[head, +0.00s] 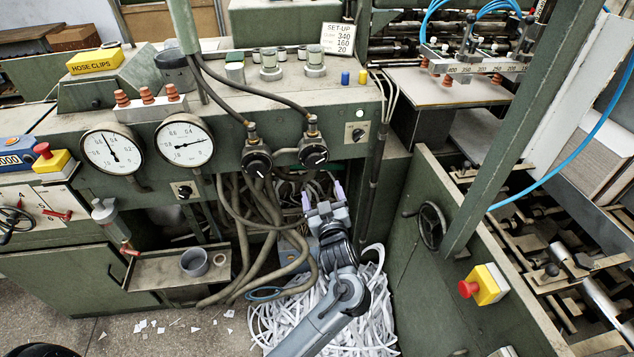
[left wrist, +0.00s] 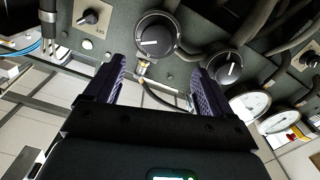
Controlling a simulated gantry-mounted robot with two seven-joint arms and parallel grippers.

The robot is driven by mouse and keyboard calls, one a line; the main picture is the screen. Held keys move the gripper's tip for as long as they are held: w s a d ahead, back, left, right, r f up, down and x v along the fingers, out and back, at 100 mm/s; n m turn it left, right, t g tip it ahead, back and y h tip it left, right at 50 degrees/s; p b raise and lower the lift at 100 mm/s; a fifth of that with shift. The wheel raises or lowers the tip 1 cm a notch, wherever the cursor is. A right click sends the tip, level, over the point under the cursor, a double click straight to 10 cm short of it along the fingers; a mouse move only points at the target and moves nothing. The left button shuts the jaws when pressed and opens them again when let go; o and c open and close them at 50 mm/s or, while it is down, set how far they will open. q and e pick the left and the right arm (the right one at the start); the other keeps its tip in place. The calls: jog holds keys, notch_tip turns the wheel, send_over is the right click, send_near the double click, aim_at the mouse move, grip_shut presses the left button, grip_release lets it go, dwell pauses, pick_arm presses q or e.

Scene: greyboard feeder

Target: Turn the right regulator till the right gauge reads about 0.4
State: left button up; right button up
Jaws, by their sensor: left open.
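The right regulator (head: 313,153) is a black round knob with a white mark on the green panel. It also shows in the left wrist view (left wrist: 156,35), ahead of the gap between the fingers. The left regulator (head: 257,160) is beside it. My right gripper is not in view.
Hoses (head: 262,220) hang beneath the regulators, left of my gripper. A small switch (head: 357,134) sits right of the right regulator. A handwheel (head: 431,226) and red stop button (head: 468,289) are on the right. White paper strips (head: 270,325) lie below my arm.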

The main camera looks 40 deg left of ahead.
aim_at(316, 163)
pick_arm(q)
jog(key=x, duration=0.3)
jog(key=b+x, duration=0.1)
jog(key=x, duration=0.7)
jog(key=shift+w+r+b, duration=0.2)
jog(key=shift+r+b, duration=0.1)
jog(key=shift+d, duration=0.1)
jog(key=shift+c, duration=0.3)
jog(key=c, duration=1)
jog(key=shift+r+p, duration=0.15)
jog(key=shift+p, duration=0.45)
jog(key=m+p, duration=0.7)
jog(key=p, duration=0.3)
jog(key=shift+r, duration=0.15)
jog(key=m+p, duration=0.2)
jog(key=shift+m, duration=0.3)
jog(key=shift+f+m+p, duration=0.25)
jog(key=shift+m+p, duration=0.45)
jog(key=shift+m, duration=0.3)
